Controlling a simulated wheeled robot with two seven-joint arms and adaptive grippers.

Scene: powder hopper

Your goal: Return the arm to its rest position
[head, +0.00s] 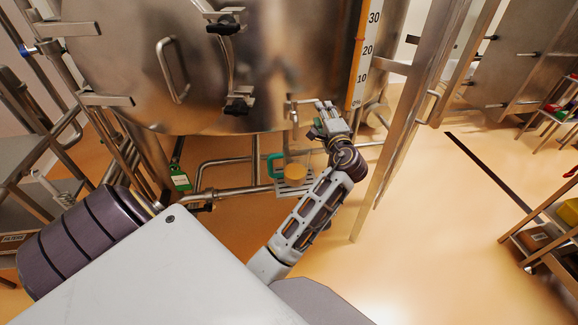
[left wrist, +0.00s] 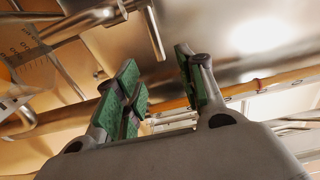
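My left gripper (head: 328,113) is up beside the steel tap (head: 294,112) under the hopper, to the right of it. In the left wrist view its green-padded fingers (left wrist: 160,90) are spread apart with nothing between them. A short steel rod (left wrist: 155,32) hangs just beyond the fingertips, apart from them. Below the tap, a clear jug (head: 296,172) with a green handle and orange contents stands on a small slatted stand (head: 306,187). A clear vessel with scale marks (left wrist: 28,60) shows at the left of the wrist view. My right gripper is in neither view.
The big steel hopper (head: 285,70) and its pipes (head: 235,161) are close to the arm. A steel upright (head: 410,120) stands just right of the gripper. Shelving (head: 545,235) is at far right. The floor (head: 440,240) between is clear.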

